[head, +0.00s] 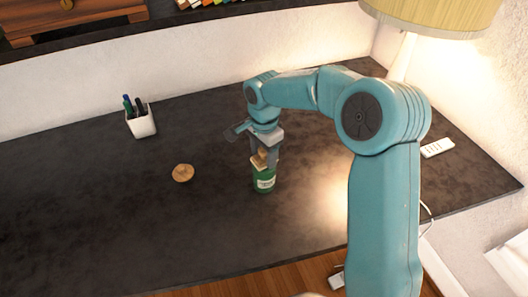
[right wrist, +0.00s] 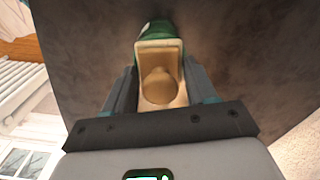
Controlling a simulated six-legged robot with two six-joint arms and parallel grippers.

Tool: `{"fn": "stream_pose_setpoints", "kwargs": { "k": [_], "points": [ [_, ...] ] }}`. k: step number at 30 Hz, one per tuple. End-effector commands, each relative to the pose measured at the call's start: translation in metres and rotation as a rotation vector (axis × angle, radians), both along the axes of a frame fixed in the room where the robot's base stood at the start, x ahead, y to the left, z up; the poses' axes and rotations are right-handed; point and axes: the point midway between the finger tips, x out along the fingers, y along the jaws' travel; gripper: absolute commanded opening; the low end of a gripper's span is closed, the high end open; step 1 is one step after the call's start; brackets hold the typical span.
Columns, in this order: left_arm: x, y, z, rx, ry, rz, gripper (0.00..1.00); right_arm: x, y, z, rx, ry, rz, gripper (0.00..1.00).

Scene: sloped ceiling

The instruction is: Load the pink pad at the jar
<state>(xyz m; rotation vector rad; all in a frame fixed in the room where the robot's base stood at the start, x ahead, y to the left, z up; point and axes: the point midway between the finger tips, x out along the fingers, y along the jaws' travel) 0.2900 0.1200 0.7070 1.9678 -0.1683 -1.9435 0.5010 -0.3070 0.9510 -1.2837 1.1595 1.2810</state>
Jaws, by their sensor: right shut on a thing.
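A green jar (head: 264,181) with a pale label stands upright on the dark desk, below my right gripper (head: 264,158). My right gripper is shut on a tan wooden block with a rounded knob (head: 259,160), held right over the jar's top. In the right wrist view the block (right wrist: 160,52) sits between the two fingers, with part of the green jar (right wrist: 154,28) just beyond it. I cannot tell whether the block touches the jar. I see no pink pad; the block's underside is hidden. My left gripper is out of view.
A round tan disc (head: 183,172) lies on the desk (head: 90,215) left of the jar. A white cup of pens (head: 140,121) stands at the back left. A lamp (head: 428,20) and a white remote-like object (head: 437,148) are at the right. The desk's left front is clear.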

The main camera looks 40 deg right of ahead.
Motion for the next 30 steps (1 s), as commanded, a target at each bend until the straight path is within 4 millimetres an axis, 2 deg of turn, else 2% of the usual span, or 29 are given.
{"fn": "stream_pose_setpoints", "kwargs": {
  "k": [5, 27, 30],
  "points": [
    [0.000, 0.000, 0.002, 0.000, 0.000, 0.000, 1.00, 0.000, 0.000, 0.002, 0.001, 0.002, 0.001, 0.32],
    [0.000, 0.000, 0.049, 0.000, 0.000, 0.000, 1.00, 0.000, 0.000, 0.067, 0.000, 0.000, 0.000, 0.32],
    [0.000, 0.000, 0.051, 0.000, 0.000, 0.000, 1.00, 0.000, 0.000, 0.071, 0.000, 0.001, 0.000, 0.32]
  ]
}}
